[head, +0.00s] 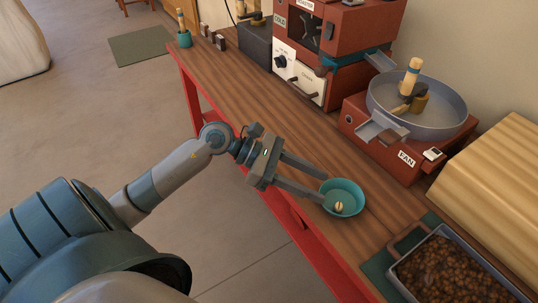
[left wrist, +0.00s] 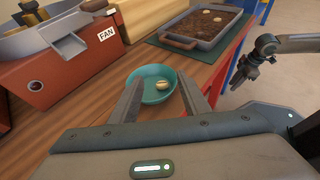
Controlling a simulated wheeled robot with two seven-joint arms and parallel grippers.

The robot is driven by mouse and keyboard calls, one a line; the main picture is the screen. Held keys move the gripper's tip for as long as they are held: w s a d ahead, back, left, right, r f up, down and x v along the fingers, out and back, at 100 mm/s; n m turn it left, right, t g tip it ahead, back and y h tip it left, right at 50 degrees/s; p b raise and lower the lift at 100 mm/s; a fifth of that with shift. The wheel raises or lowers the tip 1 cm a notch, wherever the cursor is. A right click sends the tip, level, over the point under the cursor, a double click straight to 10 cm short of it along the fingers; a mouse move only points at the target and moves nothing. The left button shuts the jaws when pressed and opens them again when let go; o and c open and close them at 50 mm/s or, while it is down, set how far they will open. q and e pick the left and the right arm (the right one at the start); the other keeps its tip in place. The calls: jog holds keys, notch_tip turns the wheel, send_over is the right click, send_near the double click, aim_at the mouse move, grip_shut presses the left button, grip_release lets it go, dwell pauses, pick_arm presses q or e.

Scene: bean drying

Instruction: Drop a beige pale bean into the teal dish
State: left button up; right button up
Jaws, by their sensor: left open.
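The teal dish (head: 355,190) stands on the wooden table near its front edge. It also shows in the left wrist view (left wrist: 147,73). A beige pale bean (head: 340,206) lies inside the dish, and it shows in the left wrist view (left wrist: 162,85) too. My left gripper (head: 323,190) is open and empty, with its fingertips at the dish's near rim; in the left wrist view the fingers frame the dish (left wrist: 160,90). My right gripper (left wrist: 243,74) shows small and dark beside the table in the left wrist view; its jaw state is unclear.
A grey tray of brown beans (head: 402,283) sits on a green mat (head: 377,267) at the right. The red fan box (head: 385,155) with its round pan (head: 458,128) stands behind the dish. The red roaster (head: 345,75) is further back. The table left of the dish is clear.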

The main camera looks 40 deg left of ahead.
pick_arm(q)
jog(key=b+v, duration=0.1)
jog(key=v, duration=1)
jog(key=shift+a+b, duration=0.2)
jog(key=shift+b, duration=0.1)
pick_arm(e)
jog(key=v, duration=0.5)
jog(key=shift+w+a+r, duration=0.1)
jog(key=shift+w+r, duration=0.2)
pick_arm(q)
jog(key=shift+s, duration=0.1)
pick_arm(e)
jog(key=shift+f, duration=0.1)
jog(key=shift+s+a, duration=0.1)
jog(key=shift+a, duration=0.05)
